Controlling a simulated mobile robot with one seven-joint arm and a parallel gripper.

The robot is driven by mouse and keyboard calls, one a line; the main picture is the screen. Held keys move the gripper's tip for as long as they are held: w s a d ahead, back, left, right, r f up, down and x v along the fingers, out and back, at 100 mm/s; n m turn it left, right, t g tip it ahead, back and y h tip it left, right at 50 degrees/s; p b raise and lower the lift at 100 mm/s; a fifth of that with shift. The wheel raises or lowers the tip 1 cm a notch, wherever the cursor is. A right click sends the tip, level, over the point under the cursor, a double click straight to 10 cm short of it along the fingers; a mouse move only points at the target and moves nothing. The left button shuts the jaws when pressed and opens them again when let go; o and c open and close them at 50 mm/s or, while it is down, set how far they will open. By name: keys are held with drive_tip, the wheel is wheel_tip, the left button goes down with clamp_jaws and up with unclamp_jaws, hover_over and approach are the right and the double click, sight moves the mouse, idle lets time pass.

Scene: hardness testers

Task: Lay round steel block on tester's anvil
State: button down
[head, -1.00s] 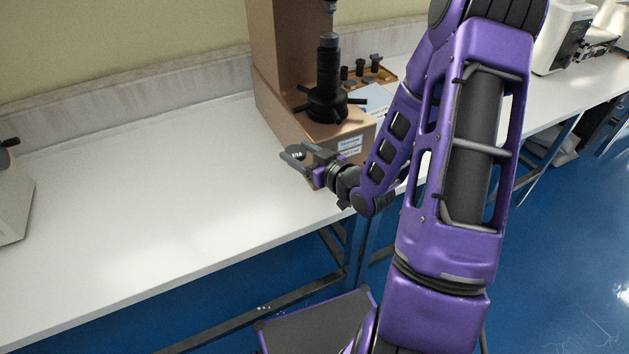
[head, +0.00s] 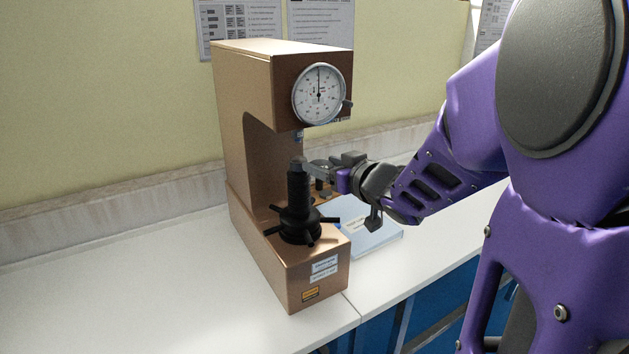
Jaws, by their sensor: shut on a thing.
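The tan hardness tester (head: 238,150) stands on the white bench, with a round dial on its head. Its black screw column (head: 298,192) rises from a hub with handles, and the anvil is at the top of this column, below the indenter (head: 298,136). My gripper (head: 308,170) reaches in from the right, level with the column top. It is shut on the round steel block, which is mostly hidden by the grey fingers at the column top. I cannot tell whether the block touches the anvil or is just above it.
A blue-and-white booklet (head: 368,232) lies on the bench to the right of the tester. The bench (head: 130,290) left of the tester is clear.

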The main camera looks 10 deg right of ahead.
sight(301, 162)
drive_tip(key=shift+b+x, duration=0.65)
drive_tip(key=shift+x, duration=1.25)
drive_tip(key=shift+r+x, duration=0.2)
drive_tip(key=shift+x, duration=1.35)
drive_tip(key=shift+r+x, duration=0.2)
drive_tip(key=shift+x, duration=1.35)
drive_tip(key=shift+a+f, duration=0.1)
unclamp_jaws()
drive_tip(key=shift+c, duration=1.2)
drive_tip(key=v, duration=0.2)
drive_tip(key=f+p+v, duration=0.1)
drive_tip(key=v, duration=0.4)
drive_tip(key=shift+s, duration=0.1)
